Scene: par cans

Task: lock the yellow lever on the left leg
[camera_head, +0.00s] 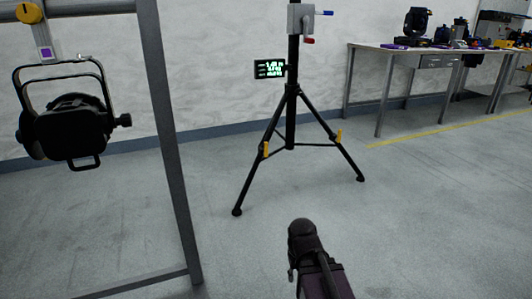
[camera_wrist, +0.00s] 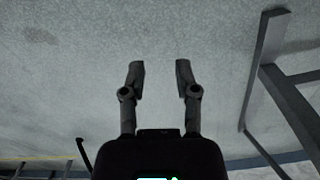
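A black tripod stand (camera_head: 291,100) stands on the floor with its legs spread. A yellow lever (camera_head: 265,149) is on its left leg, and another yellow lever (camera_head: 338,137) is on its right leg. Whether either lever is locked is too small to tell. In the head view my arm shows at the bottom, well in front of the stand, and my gripper's fingers cannot be made out. In the wrist view my gripper (camera_wrist: 160,75) is open and empty, with bare floor between and beyond its fingers. No lever shows in the wrist view.
A grey metal frame (camera_head: 172,150) with a hanging black par can (camera_head: 72,128) is at the left. A small green-text display (camera_head: 269,68) is on the stand. A workbench (camera_head: 415,51) with equipment is at the back right. Floor before the stand is clear.

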